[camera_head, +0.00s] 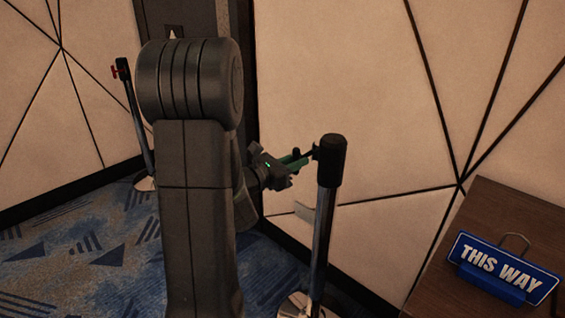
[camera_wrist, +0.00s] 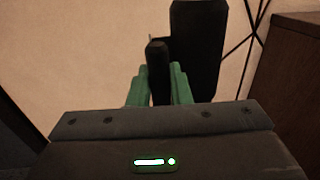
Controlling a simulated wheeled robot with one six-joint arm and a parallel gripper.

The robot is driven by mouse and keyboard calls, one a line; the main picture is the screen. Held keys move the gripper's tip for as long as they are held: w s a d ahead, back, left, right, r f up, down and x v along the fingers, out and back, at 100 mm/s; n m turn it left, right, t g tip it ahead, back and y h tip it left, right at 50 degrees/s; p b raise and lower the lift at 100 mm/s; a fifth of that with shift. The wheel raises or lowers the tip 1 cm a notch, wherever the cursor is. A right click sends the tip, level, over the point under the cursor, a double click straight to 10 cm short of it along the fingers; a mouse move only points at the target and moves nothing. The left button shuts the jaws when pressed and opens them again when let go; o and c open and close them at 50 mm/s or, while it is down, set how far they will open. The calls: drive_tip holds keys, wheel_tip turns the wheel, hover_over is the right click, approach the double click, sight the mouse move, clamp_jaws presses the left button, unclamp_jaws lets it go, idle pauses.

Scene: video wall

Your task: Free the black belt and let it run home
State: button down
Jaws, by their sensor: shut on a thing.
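The near post (camera_head: 330,185) stands upright right of my arm, with a black head over a shiny metal tube. Its head (camera_wrist: 196,45) fills the upper middle of the wrist view. My gripper (camera_head: 303,159) is just left of this head, its green fingers closed around a narrow black piece (camera_wrist: 158,75), which looks like the belt's end. The piece reaches to the post head; I cannot tell whether it is still hooked in. No stretched belt shows; my arm hides much of the space between the posts. The far post (camera_head: 138,115) has a red piece at its top.
A wooden table (camera_head: 510,215) at the right holds a blue THIS WAY sign (camera_head: 505,268). A pale panelled wall (camera_head: 350,70) stands close behind the near post. Patterned blue carpet (camera_head: 75,255) is open at the lower left.

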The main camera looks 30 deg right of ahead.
drive_tip(key=shift+s+d, duration=0.25)
drive_tip(key=shift+s, duration=0.4)
drive_tip(key=shift+s+d, duration=0.25)
drive_tip(key=shift+s, duration=0.4)
drive_tip(key=c, duration=1.4)
unclamp_jaws()
drive_tip(key=shift+s, duration=0.2)
drive_tip(key=s+a, duration=0.2)
drive_tip(key=a, duration=1.1)
drive_tip(key=shift+s+a+p, duration=0.2)
drive_tip(key=shift+a+p, duration=0.05)
drive_tip(key=shift+p, duration=0.05)
drive_tip(key=shift+d, duration=0.15)
